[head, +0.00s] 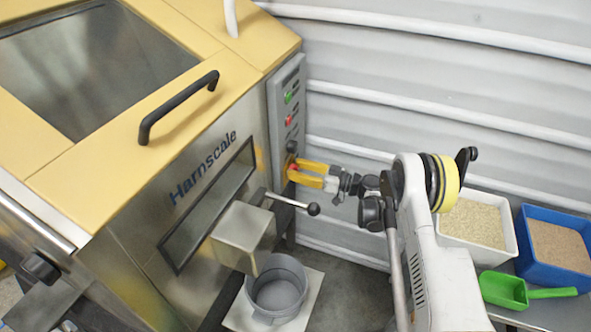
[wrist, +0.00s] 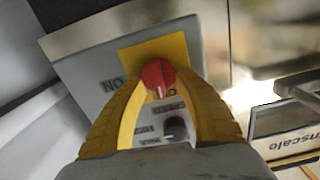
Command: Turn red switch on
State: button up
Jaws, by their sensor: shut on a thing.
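The red switch (wrist: 158,76) is a round knob on a yellow plate (wrist: 182,48), fixed to a grey control panel (wrist: 85,70). A pale mark shows on the knob's lower part in the wrist view. My gripper (wrist: 157,84) has its two yellow fingers shut on the knob, one on each side. Lettering beside the plate is partly hidden by the fingers. In the head view my gripper (head: 296,172) reaches the lower part of the panel (head: 283,112) from the right, and the knob is mostly hidden by the fingertips.
A green button (head: 288,97) and a red button (head: 288,120) sit higher on the panel. A lever with a black ball (head: 313,209) sticks out below my gripper. A grey bucket (head: 277,290) stands under the hopper's spout. Bins (head: 520,262) stand at the right.

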jog(key=m, duration=0.4)
jog(key=shift+w, duration=0.15)
jog(key=m, duration=0.4)
jog(key=shift+w+d+f+m, duration=0.1)
jog(key=shift+w+f+m, duration=0.1)
jog(key=shift+m, duration=0.2)
jog(key=m, duration=0.4)
jog(key=shift+f, duration=0.2)
jog(key=shift+w+f+m, duration=0.1)
jog(key=shift+f+m, duration=0.05)
jog(key=shift+m, duration=1.85)
jog(key=o, duration=1.2)
